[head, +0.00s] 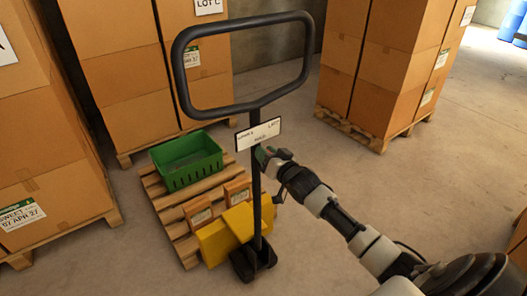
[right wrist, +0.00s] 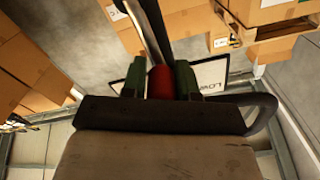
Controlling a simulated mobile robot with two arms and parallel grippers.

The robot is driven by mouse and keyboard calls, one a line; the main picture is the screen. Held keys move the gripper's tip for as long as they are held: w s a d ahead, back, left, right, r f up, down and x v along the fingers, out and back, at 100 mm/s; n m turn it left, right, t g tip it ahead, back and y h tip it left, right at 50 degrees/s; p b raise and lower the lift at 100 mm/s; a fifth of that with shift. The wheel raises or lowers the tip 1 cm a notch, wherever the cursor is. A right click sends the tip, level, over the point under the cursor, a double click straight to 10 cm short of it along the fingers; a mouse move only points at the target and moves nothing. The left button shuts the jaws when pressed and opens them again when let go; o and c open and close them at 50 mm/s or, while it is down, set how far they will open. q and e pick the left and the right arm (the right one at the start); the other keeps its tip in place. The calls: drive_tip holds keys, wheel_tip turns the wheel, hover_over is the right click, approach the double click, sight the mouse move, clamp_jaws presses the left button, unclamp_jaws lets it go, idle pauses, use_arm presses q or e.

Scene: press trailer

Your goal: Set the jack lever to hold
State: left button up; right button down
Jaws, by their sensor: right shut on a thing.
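The pallet jack's black handle (head: 177,72) is a large loop on an upright shaft. A white label plate (head: 258,134) is fixed on the shaft below the loop; its small words are hard to read. My right gripper (head: 264,155) is at the shaft just below the plate. In the right wrist view, its green fingers (right wrist: 159,80) are shut on the red grip of the jack lever (right wrist: 160,82). The plate also shows there behind the fingers (right wrist: 212,76), with "LOW" readable. The lever's exact setting cannot be told. My left gripper is not in view.
Stacks of cardboard boxes (head: 108,70) stand at the left and back, another (head: 392,60) at the back right. The floor between is clear.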

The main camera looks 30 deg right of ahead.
drive_tip(key=shift+f+m, duration=0.25)
drive_tip(key=shift+m, duration=0.25)
drive_tip(key=c, duration=0.9)
unclamp_jaws()
drive_tip(key=shift+a+r, duration=0.1)
drive_tip(key=shift+a, duration=0.05)
drive_tip(key=shift+r, duration=0.1)
drive_tip(key=s, duration=0.7)
drive_tip(key=s+d, duration=0.1)
drive_tip(key=s, duration=0.2)
drive_tip(key=shift+s, duration=0.35)
